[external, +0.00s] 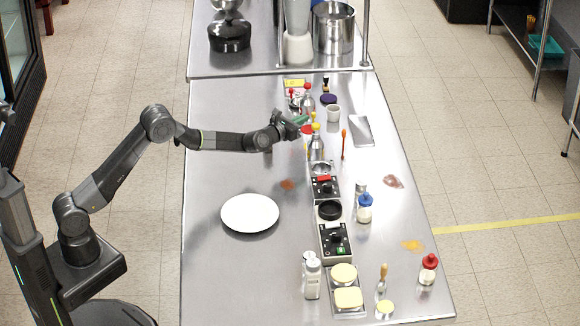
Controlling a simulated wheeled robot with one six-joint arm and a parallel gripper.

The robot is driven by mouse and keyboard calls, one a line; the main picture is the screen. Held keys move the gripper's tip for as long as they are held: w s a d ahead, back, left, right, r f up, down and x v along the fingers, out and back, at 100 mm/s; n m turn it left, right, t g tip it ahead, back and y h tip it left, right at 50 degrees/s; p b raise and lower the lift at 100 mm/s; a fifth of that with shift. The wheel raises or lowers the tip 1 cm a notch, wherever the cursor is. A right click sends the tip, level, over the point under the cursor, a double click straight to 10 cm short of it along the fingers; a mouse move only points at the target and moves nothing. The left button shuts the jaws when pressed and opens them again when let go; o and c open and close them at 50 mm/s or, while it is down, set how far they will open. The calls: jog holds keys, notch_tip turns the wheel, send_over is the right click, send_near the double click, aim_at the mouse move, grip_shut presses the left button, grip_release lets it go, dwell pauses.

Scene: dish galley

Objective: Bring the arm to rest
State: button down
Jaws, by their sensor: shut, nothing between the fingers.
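My arm reaches from the left over the steel counter (215,270). My gripper (306,124) is shut and empty. It hangs above the counter near the bottles at the middle back. A steel bottle with a yellow cap (316,146) stands just below and to the right of it in the picture. Whether the gripper touches any of these bottles cannot be told from this view. The fingers are small here and partly blend with the things behind them.
A white plate (250,213) lies on the counter's left half. Black devices (335,240), shakers (312,278) and a blue-capped jar (364,208) stand to its right. A raised shelf with a large pot (333,30) is at the back. The counter's front left is clear.

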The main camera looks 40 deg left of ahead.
jog(key=shift+s+a+r+b, duration=0.15)
jog(key=shift+s+b, duration=0.6)
jog(key=shift+s, duration=0.65)
jog(key=shift+s+a+f+b, duration=0.15)
jog(key=shift+s+b, duration=0.6)
jog(key=shift+s, duration=0.65)
jog(key=shift+r, duration=0.1)
